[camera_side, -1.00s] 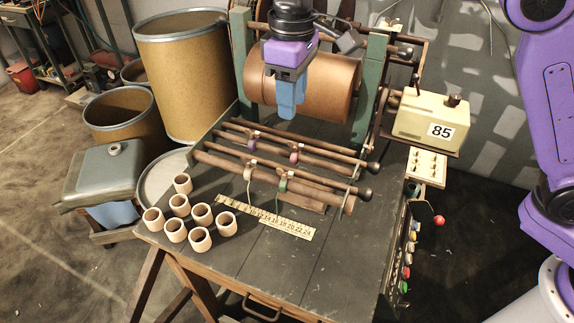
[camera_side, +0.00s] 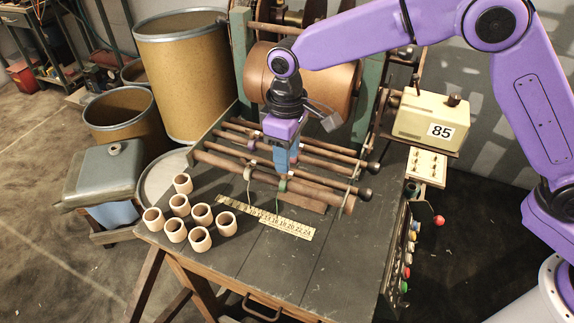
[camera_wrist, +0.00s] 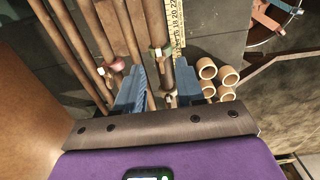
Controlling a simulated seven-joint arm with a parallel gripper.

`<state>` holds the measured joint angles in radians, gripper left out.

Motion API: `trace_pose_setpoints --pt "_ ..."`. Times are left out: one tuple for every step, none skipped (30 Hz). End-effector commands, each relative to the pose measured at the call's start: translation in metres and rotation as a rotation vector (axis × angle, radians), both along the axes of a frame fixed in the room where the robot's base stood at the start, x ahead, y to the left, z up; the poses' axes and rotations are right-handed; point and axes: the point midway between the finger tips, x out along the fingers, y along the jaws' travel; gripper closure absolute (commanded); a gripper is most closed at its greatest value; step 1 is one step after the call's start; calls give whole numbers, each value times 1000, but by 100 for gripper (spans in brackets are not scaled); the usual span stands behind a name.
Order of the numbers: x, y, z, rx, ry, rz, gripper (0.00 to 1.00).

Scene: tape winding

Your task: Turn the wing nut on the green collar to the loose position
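The green collar (camera_side: 283,185) sits on the front rod of the rack, toward its right part. In the wrist view the green collar (camera_wrist: 155,52) shows near the fingertips, with a small pale wing nut (camera_wrist: 164,63) beside it. Its exact angle is too small to read. My gripper (camera_side: 281,172) points down just above and behind the green collar. In the wrist view my gripper (camera_wrist: 159,68) has its two blue fingers apart, with rod and empty space between them. I cannot tell whether either finger touches the nut.
A pink collar (camera_wrist: 118,65) sits on a neighbouring rod. A purple collar (camera_side: 252,136) is on the rack's left part. A copper-coloured drum (camera_side: 335,88) stands behind the rods. A ruler (camera_side: 285,225) and several tan rings (camera_side: 201,215) lie in front; the tabletop is otherwise clear there.

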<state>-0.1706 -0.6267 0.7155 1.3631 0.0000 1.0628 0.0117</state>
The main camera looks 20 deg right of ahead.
Motion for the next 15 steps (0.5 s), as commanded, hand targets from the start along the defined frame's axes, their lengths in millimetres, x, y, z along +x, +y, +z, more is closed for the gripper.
trace_pose_setpoints --pt "-1 -1 -9 -4 4 0 62" --pt "-1 -1 -14 -3 3 0 62" --pt "-1 -1 -19 -3 3 0 62" --pt "0 -1 -23 -3 3 0 62" --pt "0 -1 -26 -2 2 0 62" --pt "0 0 -30 -1 1 0 62" --pt "0 -1 -32 -1 1 0 62" --pt "0 -1 -34 -1 1 0 62" --pt "0 0 -36 -1 1 0 62" --pt "0 0 -38 -1 1 0 62" --pt "0 0 -39 -1 1 0 62" --pt "0 0 -40 0 0 0 62" --pt "0 0 -40 0 0 0 62" --pt "0 0 -40 0 0 0 62" --pt "0 0 -40 0 0 0 62"
